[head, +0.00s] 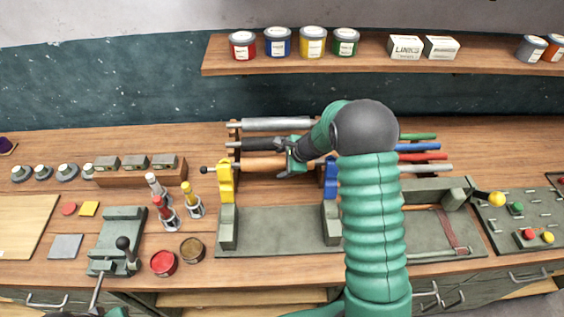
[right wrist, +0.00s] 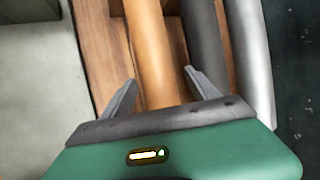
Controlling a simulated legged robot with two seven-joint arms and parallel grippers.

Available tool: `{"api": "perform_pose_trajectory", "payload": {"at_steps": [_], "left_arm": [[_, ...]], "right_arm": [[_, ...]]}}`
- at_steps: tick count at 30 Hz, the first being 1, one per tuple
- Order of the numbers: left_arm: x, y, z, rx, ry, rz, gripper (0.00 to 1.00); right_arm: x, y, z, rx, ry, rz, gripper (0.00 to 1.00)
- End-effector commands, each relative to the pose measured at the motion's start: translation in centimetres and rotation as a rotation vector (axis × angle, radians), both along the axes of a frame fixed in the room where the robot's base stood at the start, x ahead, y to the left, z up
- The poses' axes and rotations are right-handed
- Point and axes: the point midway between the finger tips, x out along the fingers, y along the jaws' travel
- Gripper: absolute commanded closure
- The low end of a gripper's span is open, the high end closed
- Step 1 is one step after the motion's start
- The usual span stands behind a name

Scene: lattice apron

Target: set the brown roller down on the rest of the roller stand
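The brown roller (head: 255,163) lies roughly level at the front of the dark wooden roller stand (head: 233,131), its dark end knob sticking out left. Its right part is hidden by my right arm. My right gripper (head: 288,164) is over the roller's middle. In the right wrist view, the roller (right wrist: 148,40) runs between the two parted fingers of my right gripper (right wrist: 158,90), with a gap showing on the right side. Whether the roller touches the stand's rest cannot be told. Part of my left gripper (head: 97,291) seems to show at the bottom left edge.
A black roller (head: 252,144) and a silver roller (head: 275,124) lie behind. A yellow bracket (head: 225,182) and a blue bracket (head: 330,178) stand in front on a grey-green base (head: 280,230). Green, blue and red bars (head: 422,157) lie to the right.

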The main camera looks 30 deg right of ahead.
Motion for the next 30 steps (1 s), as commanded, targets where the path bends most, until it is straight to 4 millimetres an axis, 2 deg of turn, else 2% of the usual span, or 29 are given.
{"api": "perform_pose_trajectory", "payload": {"at_steps": [4,7,11,21,25,30], "left_arm": [[0.0,0.0,0.0,0.0,0.0,0.0,0.64],[0.0,0.0,0.0,0.0,0.0,0.0,0.64],[0.0,0.0,0.0,0.0,0.0,0.0,0.64],[0.0,0.0,0.4,0.0,0.0,0.0,0.64],[0.0,0.0,0.4,0.0,0.0,0.0,0.64],[0.0,0.0,0.4,0.0,0.0,0.0,0.64]], "right_arm": [[-0.1,-0.1,0.1,-0.001,0.001,-0.002,0.3],[-0.6,-0.2,0.9,-0.001,0.0,-0.001,0.3],[-2.2,-0.6,3.5,-0.003,-0.004,-0.001,0.3],[-7.5,-1.6,11.5,-0.003,-0.003,-0.001,0.3],[-8.7,-1.8,13.1,-0.001,0.0,-0.002,0.3],[-9.2,-1.9,13.7,0.001,0.002,0.0,0.3]]}}
